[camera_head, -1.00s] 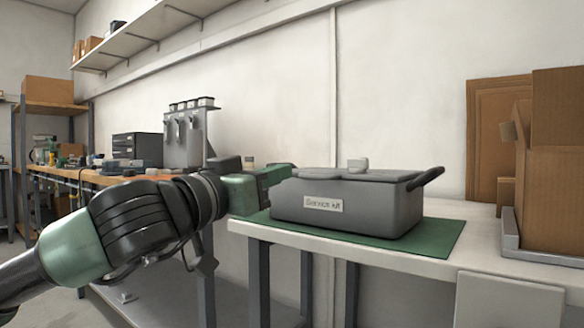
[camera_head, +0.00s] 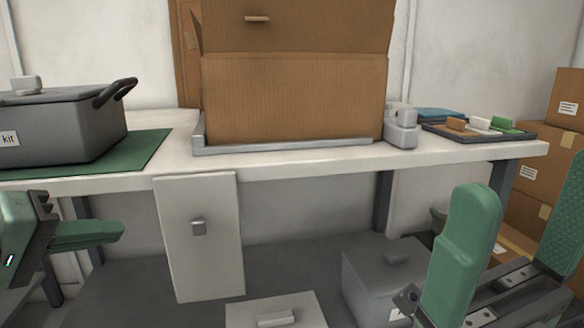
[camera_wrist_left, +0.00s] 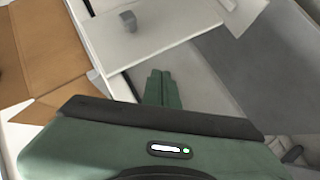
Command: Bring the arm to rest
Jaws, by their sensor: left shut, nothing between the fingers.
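My left gripper (camera_head: 118,230) is at the left of the head view, in front of the table and below its top. Its green fingers also show in the left wrist view (camera_wrist_left: 163,78), side by side, shut and empty. My right gripper (camera_head: 522,195) is at the lower right of the head view. Its two green fingers stand wide apart with nothing seen between them.
A grey service kit case (camera_head: 70,130) sits on a green mat (camera_head: 140,152) on the white table (camera_head: 290,160). A tray of small items (camera_head: 480,135) is at the right. Grey bins (camera_head: 385,275) are below.

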